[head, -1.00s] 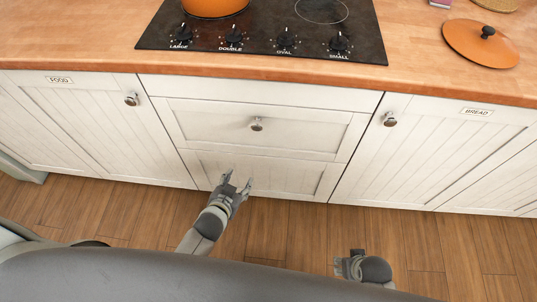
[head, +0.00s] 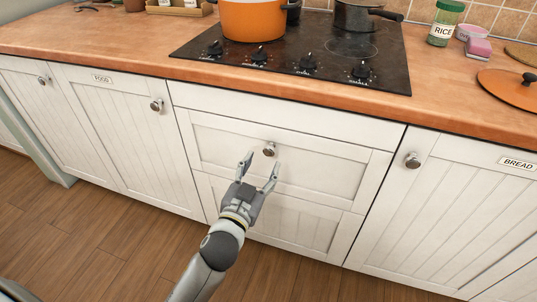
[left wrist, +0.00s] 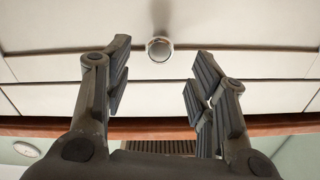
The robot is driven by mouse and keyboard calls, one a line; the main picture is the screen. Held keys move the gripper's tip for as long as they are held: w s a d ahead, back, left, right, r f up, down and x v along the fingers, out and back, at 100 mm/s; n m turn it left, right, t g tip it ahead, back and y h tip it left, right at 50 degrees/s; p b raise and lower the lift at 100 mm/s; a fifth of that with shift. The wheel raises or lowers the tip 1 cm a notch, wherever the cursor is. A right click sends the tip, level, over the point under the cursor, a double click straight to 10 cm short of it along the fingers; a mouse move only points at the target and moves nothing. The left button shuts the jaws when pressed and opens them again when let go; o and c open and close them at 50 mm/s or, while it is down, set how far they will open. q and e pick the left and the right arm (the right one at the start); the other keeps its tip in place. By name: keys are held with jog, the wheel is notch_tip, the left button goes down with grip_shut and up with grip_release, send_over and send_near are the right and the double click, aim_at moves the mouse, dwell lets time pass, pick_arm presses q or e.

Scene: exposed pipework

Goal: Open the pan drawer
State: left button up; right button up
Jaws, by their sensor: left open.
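The pan drawer (head: 318,170) is the white panelled front below the hob; it sits flush with the cabinet, shut. Its round metal knob (head: 269,149) is at the middle of the front. My left gripper (head: 261,167) is open and empty, its fingertips just below the knob in the head view. In the left wrist view, the knob (left wrist: 160,48) lies ahead, between the spread fingers of the left gripper (left wrist: 162,55), with clear gaps on both sides. I cannot tell the exact depth left between fingertips and knob. My right gripper is out of view.
A wooden worktop (head: 130,52) overhangs the drawer, with a black hob (head: 300,60) and orange pot (head: 256,18). The FOOD door (head: 120,125) and BREAD door (head: 440,210) flank the drawer. Another panel (head: 300,222) is below. The wooden floor (head: 100,235) is clear.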

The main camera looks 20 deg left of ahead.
aim_at(268, 154)
pick_arm(q)
jog(key=shift+w+d, duration=0.1)
jog(key=shift+w, duration=3.05)
jog(key=shift+c, duration=0.4)
grip_shut()
